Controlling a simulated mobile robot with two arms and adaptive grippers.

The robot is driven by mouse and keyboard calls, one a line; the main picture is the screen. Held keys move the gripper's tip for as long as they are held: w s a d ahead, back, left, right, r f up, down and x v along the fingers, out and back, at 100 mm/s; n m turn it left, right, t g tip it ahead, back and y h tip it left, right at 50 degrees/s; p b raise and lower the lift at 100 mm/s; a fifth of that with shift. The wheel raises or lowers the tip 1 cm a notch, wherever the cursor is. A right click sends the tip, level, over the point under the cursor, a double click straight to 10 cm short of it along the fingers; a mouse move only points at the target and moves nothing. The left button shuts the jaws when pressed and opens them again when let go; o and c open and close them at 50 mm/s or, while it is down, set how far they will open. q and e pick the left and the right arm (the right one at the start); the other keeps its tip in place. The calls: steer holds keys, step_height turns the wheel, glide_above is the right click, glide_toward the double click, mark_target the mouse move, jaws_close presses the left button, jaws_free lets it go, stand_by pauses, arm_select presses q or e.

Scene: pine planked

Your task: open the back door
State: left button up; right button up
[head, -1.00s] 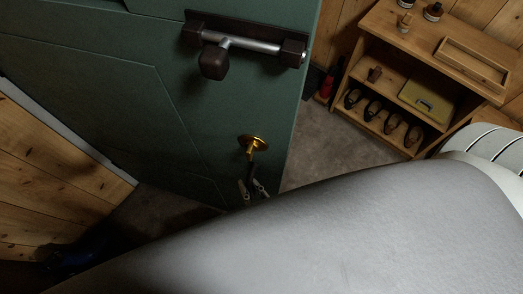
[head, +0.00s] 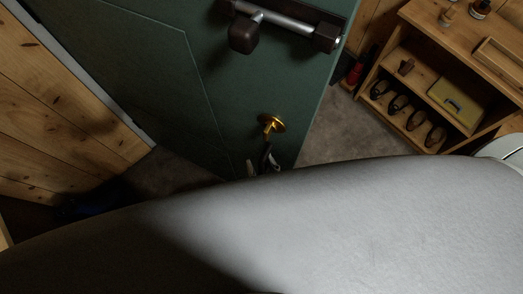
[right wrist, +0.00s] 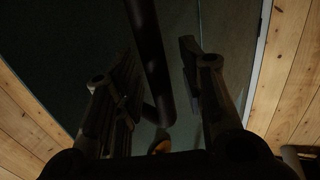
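The green door (head: 165,75) stands ajar, its right edge apart from the wooden wall, with floor showing past it. A brass handle mount (head: 270,124) sits low on the door; brass also shows in the right wrist view (right wrist: 160,147). My right gripper (head: 264,165) is just below the mount, partly hidden by my grey arm. In the right wrist view its fingers (right wrist: 160,85) are apart, with a dark bar (right wrist: 152,60) between them. I cannot tell whether they touch it. My left gripper is not in view.
A wooden shelf (head: 460,60) with shoes and a yellow box (head: 452,99) stands beyond at right. A red object (head: 354,72) is beside it. Plank wall (head: 60,100) is at left. Carpet (head: 350,130) between door and shelf is clear.

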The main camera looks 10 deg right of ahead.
steer(key=shift+s, duration=0.15)
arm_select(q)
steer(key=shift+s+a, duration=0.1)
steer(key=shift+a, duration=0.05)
arm_select(e)
steer(key=s+d, duration=0.2)
steer(key=s, duration=0.9)
steer(key=shift+s, duration=0.3)
